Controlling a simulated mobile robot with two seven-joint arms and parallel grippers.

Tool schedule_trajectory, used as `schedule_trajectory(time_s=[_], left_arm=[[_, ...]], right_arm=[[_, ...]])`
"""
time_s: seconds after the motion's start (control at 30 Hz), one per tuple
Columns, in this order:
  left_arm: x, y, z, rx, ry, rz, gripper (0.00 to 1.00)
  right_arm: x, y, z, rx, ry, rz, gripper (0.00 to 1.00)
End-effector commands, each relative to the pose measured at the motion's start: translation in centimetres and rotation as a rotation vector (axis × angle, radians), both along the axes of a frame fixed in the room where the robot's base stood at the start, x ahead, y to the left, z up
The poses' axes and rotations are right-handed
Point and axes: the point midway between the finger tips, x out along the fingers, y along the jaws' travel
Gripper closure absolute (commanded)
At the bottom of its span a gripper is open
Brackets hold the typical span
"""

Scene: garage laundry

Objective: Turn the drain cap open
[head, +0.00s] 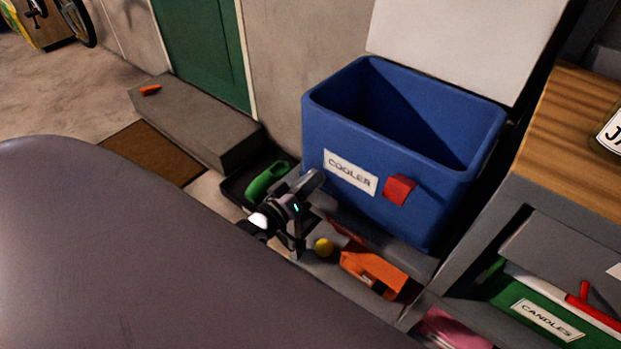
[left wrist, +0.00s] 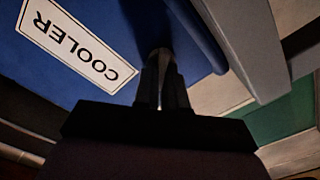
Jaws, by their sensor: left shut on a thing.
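The blue cooler (head: 396,215) stands with its lid up and a white COOLER label on its front. My left gripper (head: 316,179) is at the cooler's front, left of the label. In the left wrist view its fingers (left wrist: 161,80) are shut on a small dark part (left wrist: 160,54) by the blue wall, beside the upside-down label. This may be the drain cap, but it is too dark and covered to tell its shape or how far it is turned. My right gripper is not in view.
A red latch (head: 399,190) is on the cooler's front. A wooden-topped bench (head: 572,130) stands right. A concrete step (head: 190,125) is left.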

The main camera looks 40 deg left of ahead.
Motion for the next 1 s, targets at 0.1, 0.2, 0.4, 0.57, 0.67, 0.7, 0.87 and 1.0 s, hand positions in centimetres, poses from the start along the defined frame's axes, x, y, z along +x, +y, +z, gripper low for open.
schedule_trajectory(time_s=[0.1, 0.2, 0.4, 0.57, 0.67, 0.7, 0.87, 1.0], left_arm=[[0.0, 0.1, -0.1, -0.112, 0.01, -0.001, 1.0], [0.0, 0.1, -0.2, -0.207, 0.018, -0.001, 1.0], [0.0, 0.2, -0.3, -0.396, 0.032, -0.001, 1.0], [0.0, 0.2, -0.5, -0.544, 0.043, -0.001, 1.0], [0.0, 0.3, -0.6, -0.63, 0.05, -0.001, 1.0], [0.0, 0.3, -0.6, -0.663, 0.052, 0.0, 1.0], [0.0, 0.3, -0.7, -0.775, 0.062, -0.001, 1.0], [0.0, 0.3, -0.7, -0.849, 0.067, -0.001, 1.0]], right_arm=[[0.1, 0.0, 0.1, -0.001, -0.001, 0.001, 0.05], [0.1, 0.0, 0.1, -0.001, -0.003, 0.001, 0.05], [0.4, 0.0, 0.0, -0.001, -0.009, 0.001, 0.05], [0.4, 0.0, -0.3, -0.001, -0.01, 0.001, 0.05], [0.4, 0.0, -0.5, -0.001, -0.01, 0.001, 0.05], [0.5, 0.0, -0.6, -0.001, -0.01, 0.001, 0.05], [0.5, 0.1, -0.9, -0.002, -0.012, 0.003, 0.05], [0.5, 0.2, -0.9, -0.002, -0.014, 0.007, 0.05]])
